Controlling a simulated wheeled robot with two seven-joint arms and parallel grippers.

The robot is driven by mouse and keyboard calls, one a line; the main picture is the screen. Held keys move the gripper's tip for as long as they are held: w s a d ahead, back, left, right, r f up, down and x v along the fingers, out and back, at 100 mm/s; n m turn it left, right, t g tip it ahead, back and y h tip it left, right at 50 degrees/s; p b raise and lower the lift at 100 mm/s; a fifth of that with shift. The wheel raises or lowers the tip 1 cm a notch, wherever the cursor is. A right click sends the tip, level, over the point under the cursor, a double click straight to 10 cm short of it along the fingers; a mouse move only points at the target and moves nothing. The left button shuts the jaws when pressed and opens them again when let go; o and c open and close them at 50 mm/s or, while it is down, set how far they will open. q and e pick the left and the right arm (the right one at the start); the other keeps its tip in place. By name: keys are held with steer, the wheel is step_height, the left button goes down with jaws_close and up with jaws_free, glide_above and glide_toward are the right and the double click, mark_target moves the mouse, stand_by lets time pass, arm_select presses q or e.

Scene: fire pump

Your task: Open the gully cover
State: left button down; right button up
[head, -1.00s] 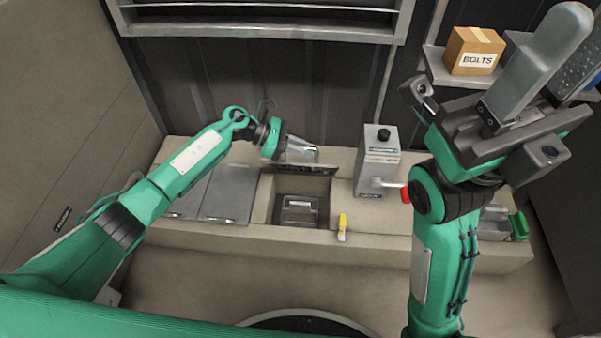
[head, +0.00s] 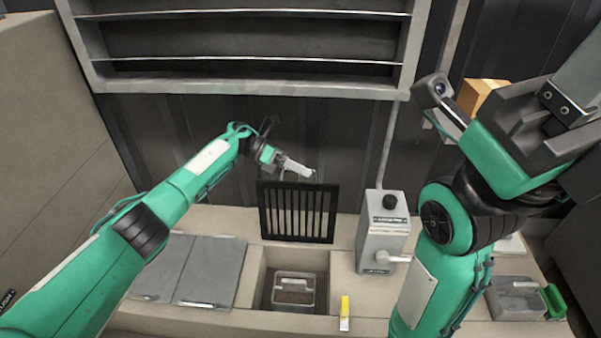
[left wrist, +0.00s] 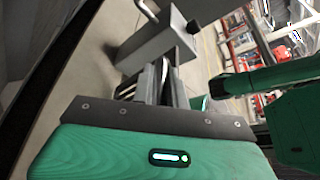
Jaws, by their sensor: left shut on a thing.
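The gully cover is a black slotted grate (head: 298,225), standing upright at the back edge of the square gully opening (head: 262,272). The opening is uncovered and holds a grey handled basket (head: 293,292). My left gripper (head: 302,172) is shut on the grate at its top edge. In the left wrist view my left fingers (left wrist: 165,84) show end-on, and the grate cannot be made out clearly. My right gripper is large and partly cut off at the upper right of the head view; its fingers do not show clearly.
A grey control box (head: 384,232) with a black knob and side lever stands right of the opening. Two grey flat lids (head: 212,270) lie left of it. A yellow-and-white item (head: 344,312) sits at the front. A shelf (head: 240,85) hangs on the wall above.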

arm_select(q)
steer(key=shift+w+f, duration=0.15)
steer(key=shift+w, duration=0.05)
steer(key=c, duration=1.4)
jaws_free()
steer(key=shift+d, duration=0.1)
